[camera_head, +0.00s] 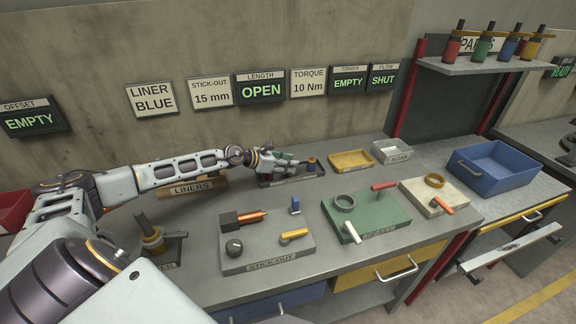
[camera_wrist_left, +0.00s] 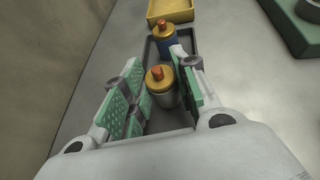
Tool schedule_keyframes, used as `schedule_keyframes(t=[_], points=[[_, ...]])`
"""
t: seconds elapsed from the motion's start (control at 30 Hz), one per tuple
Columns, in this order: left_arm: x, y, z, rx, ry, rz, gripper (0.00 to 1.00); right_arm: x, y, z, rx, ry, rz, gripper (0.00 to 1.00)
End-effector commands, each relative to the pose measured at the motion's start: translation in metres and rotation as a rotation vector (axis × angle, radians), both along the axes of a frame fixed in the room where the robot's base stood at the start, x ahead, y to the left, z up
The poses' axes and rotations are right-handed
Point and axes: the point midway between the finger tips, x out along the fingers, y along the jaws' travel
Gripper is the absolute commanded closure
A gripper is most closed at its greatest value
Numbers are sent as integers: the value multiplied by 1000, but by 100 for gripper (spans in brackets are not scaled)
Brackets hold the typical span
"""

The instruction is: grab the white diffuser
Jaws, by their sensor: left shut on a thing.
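The white diffuser (camera_wrist_left: 163,95) is a pale cylinder with a gold collar and an orange tip. It stands upright in a dark tray (camera_wrist_left: 182,120) between the green pads of my left gripper (camera_wrist_left: 158,98), which is shut on it. In the head view my left gripper (camera_head: 288,162) reaches low over the same tray (camera_head: 292,181) at the back of the bench, and its fingers hide the white diffuser. A similar blue diffuser (camera_wrist_left: 166,46) stands farther along the tray and also shows in the head view (camera_head: 311,164). My right gripper is not in view.
A yellow tray (camera_head: 351,160) and a pale box (camera_head: 392,151) stand right of the dark tray. The liners holder (camera_head: 193,190) is at its left. A stick-out board (camera_head: 268,258) and a green board (camera_head: 377,232) lie nearer. A blue bin (camera_head: 494,170) is at right.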

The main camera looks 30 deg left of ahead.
Motion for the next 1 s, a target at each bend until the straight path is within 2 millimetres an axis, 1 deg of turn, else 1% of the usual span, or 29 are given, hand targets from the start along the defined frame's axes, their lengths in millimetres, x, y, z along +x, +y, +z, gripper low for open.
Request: schedule_keyframes(t=[0.1,0.17,0.53,0.57,0.6,0.73,1.0], points=[[-2,-2,6,1,-2,-1,96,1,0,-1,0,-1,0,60],[-1,-2,15,1,-4,-1,96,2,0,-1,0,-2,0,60],[-1,-2,68,2,-5,-1,96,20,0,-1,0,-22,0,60],[-2,-3,70,3,-3,-2,96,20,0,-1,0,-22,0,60],[-6,-7,67,2,1,-2,96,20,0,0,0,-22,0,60],[-15,-18,67,3,2,-2,96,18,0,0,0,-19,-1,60],[-33,-39,67,3,0,-1,96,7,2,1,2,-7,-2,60]])
